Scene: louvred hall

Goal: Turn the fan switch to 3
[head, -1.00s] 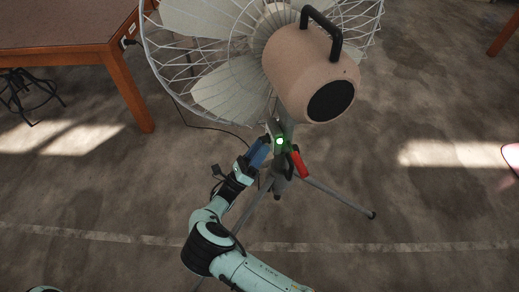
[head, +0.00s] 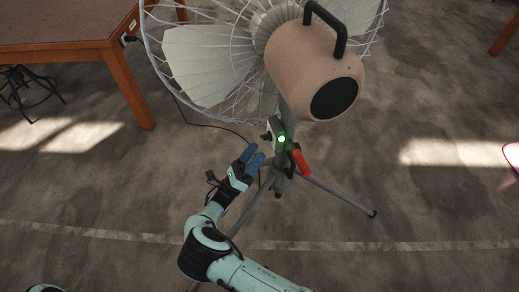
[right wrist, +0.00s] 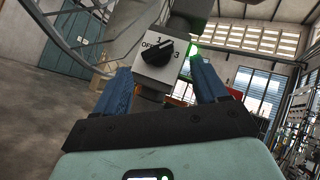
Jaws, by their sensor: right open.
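The fan (head: 312,70) stands on a tripod, with its switch box (head: 268,136) beside the pole and a green light (head: 281,139) lit there. In the right wrist view the pale switch box (right wrist: 158,74) shows the labels OFF, 1 and 3 around a black knob (right wrist: 158,50). The knob sits slanted, its upper right end between 1 and 3; no 2 is visible. My right gripper (head: 253,156) is open, its blue fingers apart and short of the switch, just left of the pole. My left gripper is out of view.
A red handle (head: 301,163) sticks out right of the pole. Tripod legs (head: 340,196) spread over the floor.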

